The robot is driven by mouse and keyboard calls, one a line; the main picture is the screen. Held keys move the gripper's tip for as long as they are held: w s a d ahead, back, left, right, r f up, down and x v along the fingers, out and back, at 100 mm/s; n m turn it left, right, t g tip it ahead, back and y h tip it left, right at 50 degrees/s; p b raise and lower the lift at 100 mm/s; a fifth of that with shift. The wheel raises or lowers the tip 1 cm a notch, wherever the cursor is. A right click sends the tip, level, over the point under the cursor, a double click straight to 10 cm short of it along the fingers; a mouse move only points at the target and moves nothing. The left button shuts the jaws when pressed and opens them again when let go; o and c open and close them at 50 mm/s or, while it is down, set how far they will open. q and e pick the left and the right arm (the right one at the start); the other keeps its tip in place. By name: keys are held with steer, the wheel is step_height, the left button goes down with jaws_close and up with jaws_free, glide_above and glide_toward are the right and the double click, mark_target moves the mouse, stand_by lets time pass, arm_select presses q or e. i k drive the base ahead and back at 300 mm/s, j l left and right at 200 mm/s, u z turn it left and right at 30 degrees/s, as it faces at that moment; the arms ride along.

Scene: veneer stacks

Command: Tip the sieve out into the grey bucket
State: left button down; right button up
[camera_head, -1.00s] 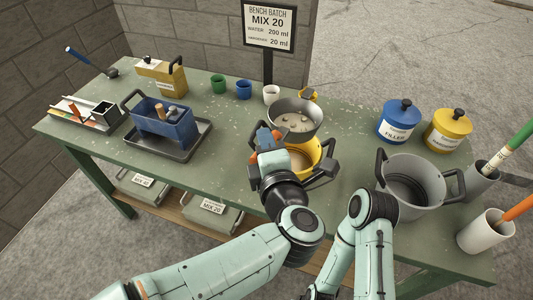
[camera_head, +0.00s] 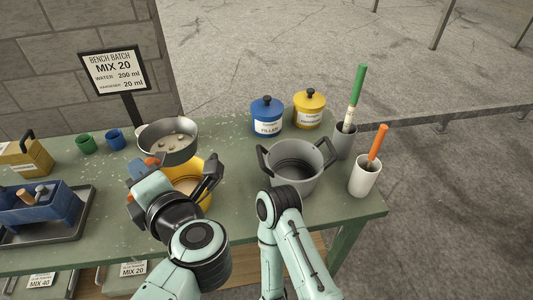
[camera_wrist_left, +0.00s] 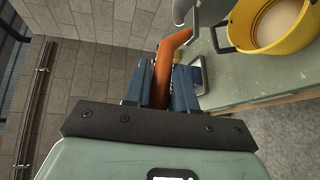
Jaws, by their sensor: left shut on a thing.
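The grey sieve (camera_head: 168,143) holds several pale lumps and sits level above the yellow bucket (camera_head: 205,167). Whether it touches the bucket's rim is unclear. My left gripper (camera_head: 146,166) is at the sieve's near left side. In the left wrist view, its blue-padded fingers (camera_wrist_left: 160,85) are shut on the sieve's orange handle (camera_wrist_left: 172,50). The grey bucket (camera_head: 299,166) stands upright to the right, with dark side handles and a seemingly empty inside. My right arm's bent part covers some of its front, and the right gripper does not show.
Behind the grey bucket stand a blue filler tub (camera_head: 267,118) and a yellow tub (camera_head: 309,110). To its right are a grey holder (camera_head: 344,141) and a white holder (camera_head: 364,177) with upright tools. A sign (camera_head: 115,72) stands behind the sieve. Bench space between the two buckets is clear.

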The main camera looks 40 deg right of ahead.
mark_target(298, 163)
steer(key=k, duration=0.9)
